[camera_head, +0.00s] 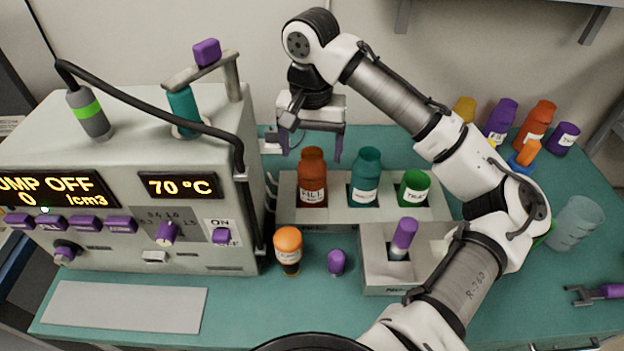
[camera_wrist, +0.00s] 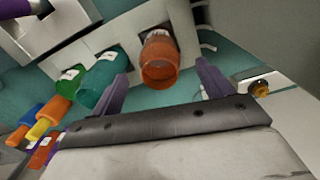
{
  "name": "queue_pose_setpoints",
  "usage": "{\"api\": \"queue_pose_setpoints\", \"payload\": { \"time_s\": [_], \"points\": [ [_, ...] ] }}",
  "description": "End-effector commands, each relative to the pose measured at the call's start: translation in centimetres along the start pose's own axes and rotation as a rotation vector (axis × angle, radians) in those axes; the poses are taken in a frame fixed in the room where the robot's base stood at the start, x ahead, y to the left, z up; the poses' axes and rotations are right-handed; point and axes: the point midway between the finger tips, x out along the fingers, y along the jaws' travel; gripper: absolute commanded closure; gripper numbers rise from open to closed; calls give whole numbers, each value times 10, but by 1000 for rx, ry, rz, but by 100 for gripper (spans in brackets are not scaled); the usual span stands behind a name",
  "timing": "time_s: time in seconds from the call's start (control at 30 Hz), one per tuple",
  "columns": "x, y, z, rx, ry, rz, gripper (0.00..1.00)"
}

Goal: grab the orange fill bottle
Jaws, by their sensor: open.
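The orange fill bottle (camera_head: 312,176) stands upright in the left slot of a grey rack, with part of a "FILL" label showing. My gripper (camera_head: 310,158) is open and empty, its two purple fingers pointing down above and behind the bottle's top. In the wrist view the orange bottle (camera_wrist: 159,60) lies ahead between the open fingers of my gripper (camera_wrist: 165,78), apart from both of them. Its lower part is hidden in the rack.
A teal bottle (camera_head: 364,178) and a green cup (camera_head: 413,188) share the rack (camera_head: 290,213), right of the orange bottle. The grey machine (camera_head: 200,245) stands close on the left. An orange-capped bottle (camera_head: 288,248) and a purple piece (camera_head: 336,262) stand in front.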

Motion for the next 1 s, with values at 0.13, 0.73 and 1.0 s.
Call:
{"api": "queue_pose_setpoints", "payload": {
  "time_s": [0.13,0.73,1.0],
  "points": [
    [13,0,0,0,0,-1,21],
    [66,1,0,0,0,0,21],
    [66,1,0,0,0,0,43]
  ]
}}
